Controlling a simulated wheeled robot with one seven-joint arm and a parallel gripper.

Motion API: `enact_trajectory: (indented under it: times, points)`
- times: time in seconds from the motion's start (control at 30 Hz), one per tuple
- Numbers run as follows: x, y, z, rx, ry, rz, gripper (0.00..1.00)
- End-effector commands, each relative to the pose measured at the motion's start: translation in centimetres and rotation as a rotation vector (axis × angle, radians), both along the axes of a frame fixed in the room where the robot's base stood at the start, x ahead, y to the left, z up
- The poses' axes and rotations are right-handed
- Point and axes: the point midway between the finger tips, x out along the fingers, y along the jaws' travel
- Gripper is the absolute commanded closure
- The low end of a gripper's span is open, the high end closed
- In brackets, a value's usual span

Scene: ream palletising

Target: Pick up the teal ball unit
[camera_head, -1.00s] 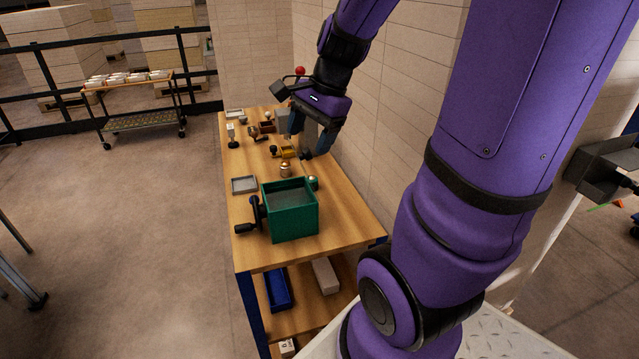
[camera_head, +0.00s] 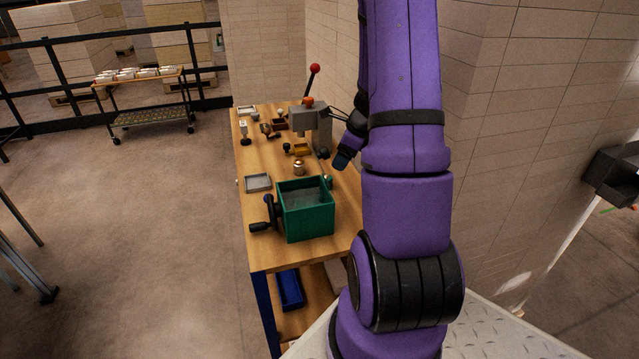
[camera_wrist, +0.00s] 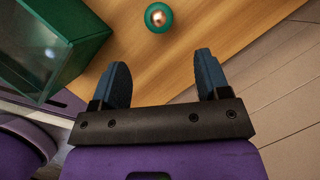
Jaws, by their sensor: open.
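The teal ball unit (camera_wrist: 158,17) is a small round teal piece with a shiny copper-coloured ball in its top. It stands on the wooden bench at the top of the wrist view. In the head view it (camera_head: 328,181) shows just behind the green box, near the bench's right side. My gripper (camera_wrist: 160,72) is open and empty, its two blue fingertips apart and short of the unit in the wrist view. In the head view my gripper (camera_head: 342,159) is partly hidden by my arm and hangs above the bench's right side, close to the unit.
The green box (camera_head: 308,222) with a black crank stands beside the unit. A copper-topped piece (camera_head: 299,168), a grey tray (camera_head: 257,183) and a grey press (camera_head: 312,118) with a red-knobbed lever are on the bench (camera_head: 258,240). A tiled wall borders the right side.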

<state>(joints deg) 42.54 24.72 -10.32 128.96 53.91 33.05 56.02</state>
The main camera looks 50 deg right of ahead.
Motion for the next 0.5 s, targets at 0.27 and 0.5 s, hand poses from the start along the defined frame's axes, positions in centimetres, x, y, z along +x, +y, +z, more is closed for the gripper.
enact_trajectory:
  times: [0.27,0.5]
  points:
    - [1.3,0.7,-3.5,0.002,0.002,0.002,0.31]
    - [2.1,1.0,-4.9,0.002,0.002,0.004,0.31]
